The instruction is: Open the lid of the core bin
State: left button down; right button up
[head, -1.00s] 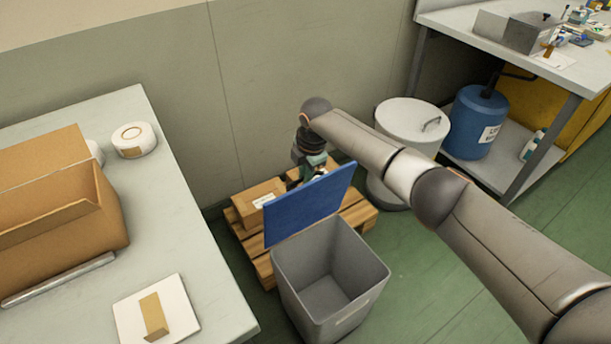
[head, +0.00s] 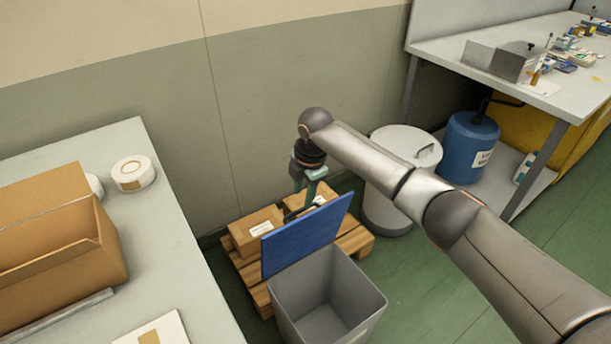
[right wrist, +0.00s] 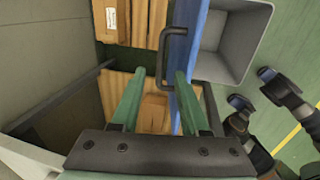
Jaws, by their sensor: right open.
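The grey bin (head: 358,293) stands on the floor with its blue lid (head: 305,238) swung up, leaning back from the rim; the inside looks empty. My right gripper (head: 305,193) is behind the lid, fingers pointing down, partly hidden by its upper edge. In the right wrist view its two green fingers (right wrist: 158,78) are apart with nothing held. The lid (right wrist: 186,35) shows there edge-on, with a black bar handle (right wrist: 164,55) on its outer side just beyond the fingertips. Whether a finger touches lid or handle I cannot tell. My left gripper is not in view.
A wooden pallet (head: 355,243) with cardboard boxes (head: 252,232) lies behind the bin. A white round drum (head: 385,212) and a blue drum (head: 468,150) stand to the right. A table (head: 185,235) is at left. Green floor (head: 430,265) right of the bin is clear.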

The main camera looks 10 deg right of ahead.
jog(key=r, duration=0.3)
jog(key=s+r, duration=0.1)
jog(key=r, duration=0.1)
jog(key=shift+d+r+p, duration=0.15)
jog(key=shift+d+p, duration=0.05)
jog(key=shift+p, duration=0.2)
